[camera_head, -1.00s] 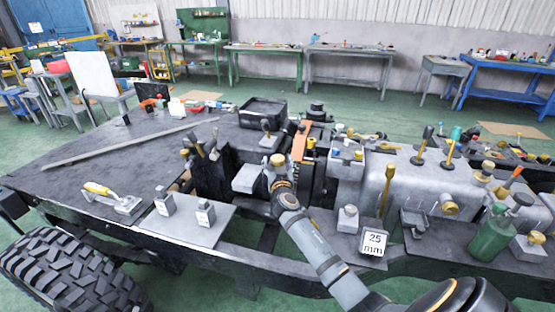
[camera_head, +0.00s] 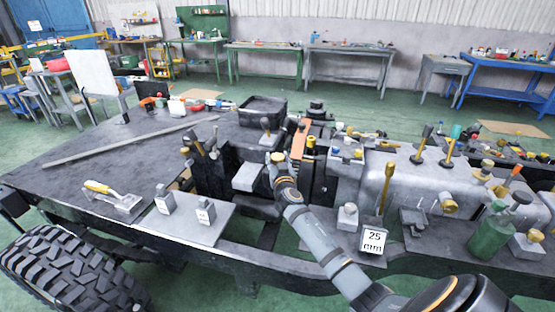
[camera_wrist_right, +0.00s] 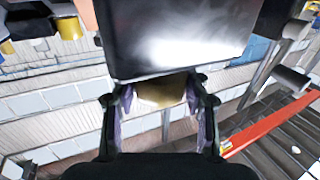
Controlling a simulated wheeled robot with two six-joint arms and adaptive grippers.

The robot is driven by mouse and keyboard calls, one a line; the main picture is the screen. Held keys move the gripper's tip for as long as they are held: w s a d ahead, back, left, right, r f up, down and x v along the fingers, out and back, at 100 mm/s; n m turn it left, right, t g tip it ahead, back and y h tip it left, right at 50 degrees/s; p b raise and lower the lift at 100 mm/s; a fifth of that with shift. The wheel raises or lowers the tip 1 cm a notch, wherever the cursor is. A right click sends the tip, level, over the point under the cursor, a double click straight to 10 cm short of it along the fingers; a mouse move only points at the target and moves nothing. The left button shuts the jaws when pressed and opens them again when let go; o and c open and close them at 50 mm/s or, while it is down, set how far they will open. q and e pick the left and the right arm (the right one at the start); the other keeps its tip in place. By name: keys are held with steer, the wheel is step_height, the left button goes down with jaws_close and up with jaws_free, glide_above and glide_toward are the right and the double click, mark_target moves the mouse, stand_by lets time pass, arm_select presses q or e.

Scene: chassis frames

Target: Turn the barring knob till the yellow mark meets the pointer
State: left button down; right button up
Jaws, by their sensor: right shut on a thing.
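My right gripper (camera_head: 280,170) is at the middle of the chassis in the head view, its arm coming in from the lower right. A brass-coloured knob (camera_head: 277,157) shows at its tip. In the right wrist view the two fingers (camera_wrist_right: 160,108) are shut on this knob (camera_wrist_right: 160,90), one on each side. A large dark, glossy block fills the top of that view, just past the knob. I cannot make out the yellow mark or the pointer. My left gripper is not in view.
An orange upright part (camera_head: 299,140) stands close to the right gripper. A grey metal housing (camera_head: 400,180) with several levers is to the right. A plate marked 25 mm (camera_head: 374,241) stands in front. A flat grey plate (camera_head: 185,222) with two small blocks lies left.

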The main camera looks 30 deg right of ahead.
steer(key=shift+d+r+n+t+y, duration=0.1)
steer(key=shift+n+t+y, duration=0.2)
steer(key=shift+n+y, duration=0.45)
steer(key=n+y+p, duration=0.1)
steer(key=y+p, duration=0.1)
steer(key=n+y+p, duration=0.1)
steer(key=y+p, duration=0.1)
steer(key=p, duration=0.1)
steer(key=shift+r+t, duration=0.3)
steer(key=shift+t, duration=0.1)
steer(key=shift+f+n+y+p, duration=0.25)
steer(key=shift+f+p, duration=0.05)
steer(key=shift+p, duration=0.1)
steer(key=shift+f, duration=0.1)
steer(key=o, duration=1.2)
steer(key=shift+c, duration=0.2)
